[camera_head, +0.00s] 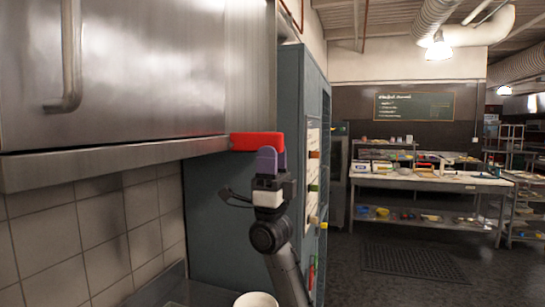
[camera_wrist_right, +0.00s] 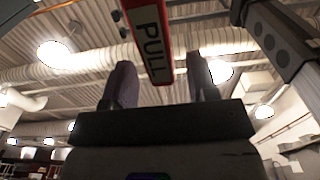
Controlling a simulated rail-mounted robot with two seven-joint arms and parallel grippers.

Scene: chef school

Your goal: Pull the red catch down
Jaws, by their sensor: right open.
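The red catch (camera_head: 255,141) sticks out at the right end of the metal ledge under the steel cabinet. In the right wrist view the catch (camera_wrist_right: 149,40) carries a pale label reading PULL. My right gripper (camera_head: 268,159) points up from below at the catch's right part, with its purple fingers overlapping it in the head view. In the wrist view the right gripper (camera_wrist_right: 158,70) is open. The end of the catch shows between its two fingers, with a gap on each side. I cannot tell how deep the catch sits between them. My left gripper is not in view.
The steel cabinet (camera_head: 140,70) with a bar handle (camera_head: 72,60) fills the upper left, above a tiled wall (camera_head: 90,230). A blue-grey cabinet (camera_head: 215,220) stands just behind the gripper. A white bowl (camera_head: 256,300) is below my arm. Open floor lies to the right.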

